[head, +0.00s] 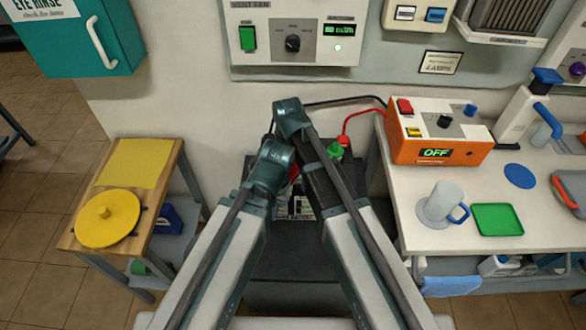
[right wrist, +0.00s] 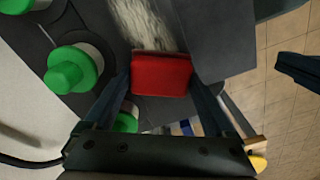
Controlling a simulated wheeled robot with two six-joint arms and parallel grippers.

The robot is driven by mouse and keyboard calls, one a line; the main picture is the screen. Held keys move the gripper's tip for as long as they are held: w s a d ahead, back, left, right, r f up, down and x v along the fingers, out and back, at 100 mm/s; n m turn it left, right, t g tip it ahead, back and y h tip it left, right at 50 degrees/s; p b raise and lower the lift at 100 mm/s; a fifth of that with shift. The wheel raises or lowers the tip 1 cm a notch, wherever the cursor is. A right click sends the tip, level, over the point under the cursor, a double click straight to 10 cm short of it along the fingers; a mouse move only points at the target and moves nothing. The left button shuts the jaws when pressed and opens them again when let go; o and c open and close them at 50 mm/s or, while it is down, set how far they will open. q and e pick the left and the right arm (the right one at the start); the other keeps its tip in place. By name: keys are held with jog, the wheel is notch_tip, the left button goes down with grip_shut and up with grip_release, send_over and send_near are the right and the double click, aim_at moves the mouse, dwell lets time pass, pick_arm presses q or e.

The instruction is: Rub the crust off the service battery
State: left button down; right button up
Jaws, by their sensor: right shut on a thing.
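The service battery, a dark box, shows in the right wrist view (right wrist: 88,22) with green caps on its top. In the head view my arms hide most of it. A rough whitish crust (right wrist: 148,24) lies on the dark top. My right gripper (right wrist: 160,88) is shut on a red block (right wrist: 160,74), whose far edge is right at the crust; whether it touches cannot be told. In the head view both gripper tips are hidden.
A wooden stand (head: 75,240) with a yellow cloth and yellow disc is on the left. A white bench (head: 430,240) on the right holds an orange charger (head: 435,132) reading OFF, a mug (head: 438,205) and a green tray (head: 497,219). Red and black cables run behind the battery.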

jog(key=shift+a+f, duration=0.1)
jog(key=shift+a, duration=1.2)
jog(key=shift+w, duration=0.15)
jog(key=shift+d, duration=2)
jog(key=shift+s+d, duration=0.2)
jog(key=shift+d, duration=1.55)
jog(key=shift+d, duration=0.1)
